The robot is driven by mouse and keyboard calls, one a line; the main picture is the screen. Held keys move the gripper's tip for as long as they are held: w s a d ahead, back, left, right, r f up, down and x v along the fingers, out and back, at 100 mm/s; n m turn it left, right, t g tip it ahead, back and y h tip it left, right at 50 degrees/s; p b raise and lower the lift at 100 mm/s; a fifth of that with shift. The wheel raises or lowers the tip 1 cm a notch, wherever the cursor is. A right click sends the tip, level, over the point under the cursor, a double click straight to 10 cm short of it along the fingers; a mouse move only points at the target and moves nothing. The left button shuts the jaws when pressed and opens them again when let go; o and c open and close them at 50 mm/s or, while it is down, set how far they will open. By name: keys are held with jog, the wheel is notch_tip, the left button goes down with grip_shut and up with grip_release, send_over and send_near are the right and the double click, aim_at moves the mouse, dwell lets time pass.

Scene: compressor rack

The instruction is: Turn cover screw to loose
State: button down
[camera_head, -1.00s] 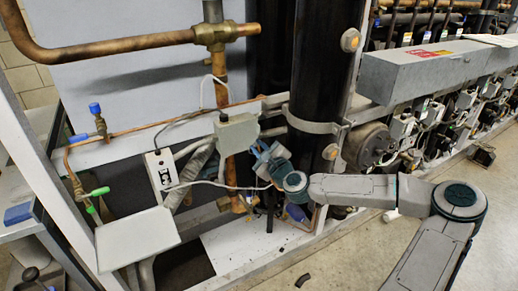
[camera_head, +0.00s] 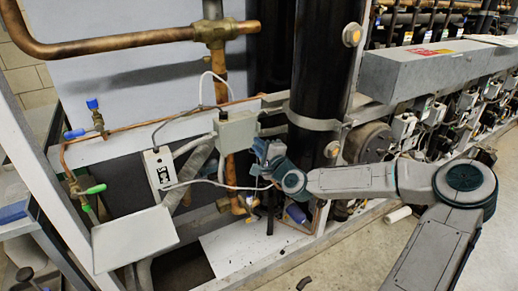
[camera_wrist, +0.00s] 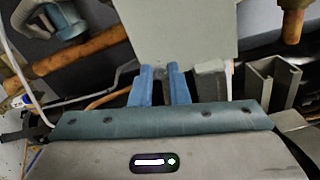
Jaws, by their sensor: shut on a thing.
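A light grey box (camera_head: 237,131) hangs on the copper pipe left of the black cylinder. Its pale face (camera_wrist: 180,32) fills the top middle of the wrist view. My gripper (camera_head: 258,148) is at the lower right of this box in the head view. In the wrist view, the blue fingers of my gripper (camera_wrist: 161,72) reach the lower edge of the box face, with a narrow gap between them. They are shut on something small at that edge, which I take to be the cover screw. The screw itself is hidden, so its turn position cannot be told.
A tall black cylinder (camera_head: 320,85) stands right behind my gripper. A white cable (camera_head: 205,183) runs below the box. A white switch box (camera_head: 160,169) and a pale panel (camera_head: 135,238) are to the left. Open floor (camera_head: 350,262) lies at the front right.

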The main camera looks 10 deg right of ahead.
jog(key=shift+n, duration=0.3)
jog(key=c, duration=1.4)
grip_release()
jog(key=v, duration=1.4)
